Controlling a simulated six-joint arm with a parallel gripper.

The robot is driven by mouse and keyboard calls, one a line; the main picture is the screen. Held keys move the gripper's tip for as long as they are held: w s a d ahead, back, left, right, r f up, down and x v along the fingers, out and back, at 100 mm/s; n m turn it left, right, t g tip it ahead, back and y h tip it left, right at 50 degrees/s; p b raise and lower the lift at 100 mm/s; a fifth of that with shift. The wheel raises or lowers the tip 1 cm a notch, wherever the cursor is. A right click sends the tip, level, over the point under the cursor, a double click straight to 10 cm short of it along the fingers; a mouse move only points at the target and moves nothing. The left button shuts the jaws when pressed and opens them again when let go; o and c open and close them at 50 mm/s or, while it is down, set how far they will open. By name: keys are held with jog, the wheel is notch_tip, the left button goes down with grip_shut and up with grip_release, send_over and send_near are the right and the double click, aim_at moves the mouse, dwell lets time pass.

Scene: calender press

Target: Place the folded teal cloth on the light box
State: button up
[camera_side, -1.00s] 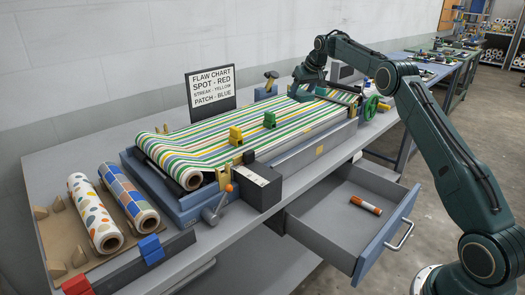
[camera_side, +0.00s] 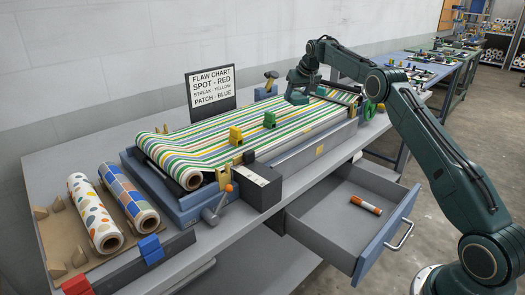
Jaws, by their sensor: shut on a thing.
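My gripper (camera_side: 297,97) is over the far part of the striped sheet on the press, pointing down. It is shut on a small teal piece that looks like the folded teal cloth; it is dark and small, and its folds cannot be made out. Whether the piece touches the sheet cannot be told. A pale, grey-framed panel (camera_side: 336,76) behind my arm may be the light box; my arm hides part of it.
An open drawer (camera_side: 322,226) holds an orange-and-white marker (camera_side: 366,205). Two patterned rolls (camera_side: 95,213) lie at front left.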

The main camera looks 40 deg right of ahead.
aim_at(296, 117)
jog(key=shift+f, duration=1.15)
jog(key=shift+f, duration=1.75)
jog(key=shift+f, duration=0.15)
jog(key=o, duration=1)
jog(key=shift+c, duration=0.2)
jog(key=v, duration=1.2)
